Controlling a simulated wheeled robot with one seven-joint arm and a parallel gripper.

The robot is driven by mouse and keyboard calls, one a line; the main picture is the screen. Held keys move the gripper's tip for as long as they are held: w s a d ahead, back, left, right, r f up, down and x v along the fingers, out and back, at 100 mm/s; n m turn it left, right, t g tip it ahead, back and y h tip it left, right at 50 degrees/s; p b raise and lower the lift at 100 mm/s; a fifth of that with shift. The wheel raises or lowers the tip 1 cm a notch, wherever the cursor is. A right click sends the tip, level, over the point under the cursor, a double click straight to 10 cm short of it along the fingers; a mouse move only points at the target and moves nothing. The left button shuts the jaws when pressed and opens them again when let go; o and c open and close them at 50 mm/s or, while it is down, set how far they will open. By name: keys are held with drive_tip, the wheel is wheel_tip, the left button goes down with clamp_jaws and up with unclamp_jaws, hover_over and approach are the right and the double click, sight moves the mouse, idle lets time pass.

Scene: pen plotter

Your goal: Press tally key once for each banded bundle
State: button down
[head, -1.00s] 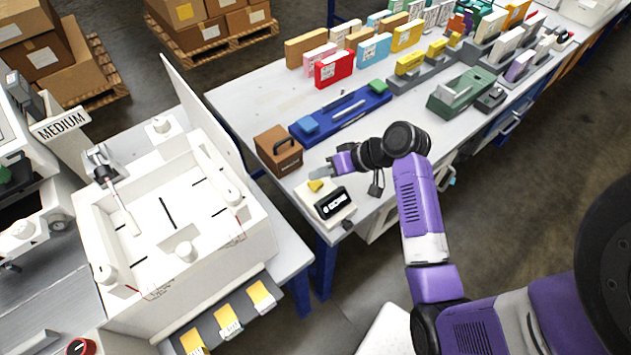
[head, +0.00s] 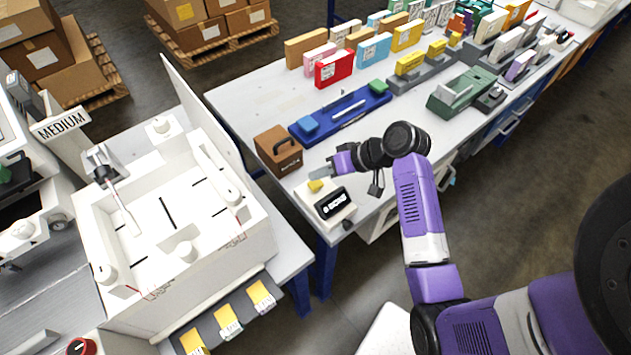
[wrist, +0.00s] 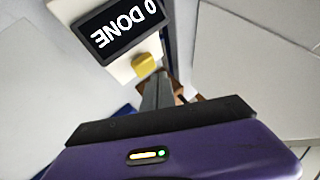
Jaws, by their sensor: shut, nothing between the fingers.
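The tally box (head: 345,217) is white, with a yellow key (head: 316,185) on top and a black display (head: 331,203). It stands at the near left corner of the long bench. In the wrist view the display (wrist: 118,25) appears to read "0 DONE". My gripper (head: 320,173) is shut and empty, with its fingertips just beside the yellow key. The key also shows in the wrist view (wrist: 145,64), right by the fingertips (wrist: 154,76); I cannot tell whether they touch. Three yellow-and-white bundles (head: 262,295) (head: 229,320) (head: 195,341) lie in a dark tray; their bands are too small to make out.
A brown box with a handle (head: 278,151) stands close behind the tally box. A blue tray (head: 350,113) and several coloured boxes (head: 334,68) are farther along the bench. The large white plotter-like machine (head: 190,262) stands at left, above the bundles.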

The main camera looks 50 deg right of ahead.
sight(319, 184)
drive_tip(key=shift+f, duration=0.1)
drive_tip(key=shift+f, duration=0.3)
drive_tip(key=shift+f+b, duration=0.4)
drive_tip(key=shift+f, duration=0.2)
idle(0.8)
idle(0.4)
drive_tip(key=shift+r+p, duration=1)
drive_tip(key=shift+p, duration=0.1)
drive_tip(key=shift+r, duration=0.15)
wheel_tip(319, 184, up, 5)
drive_tip(key=p, duration=0.5)
idle(2.0)
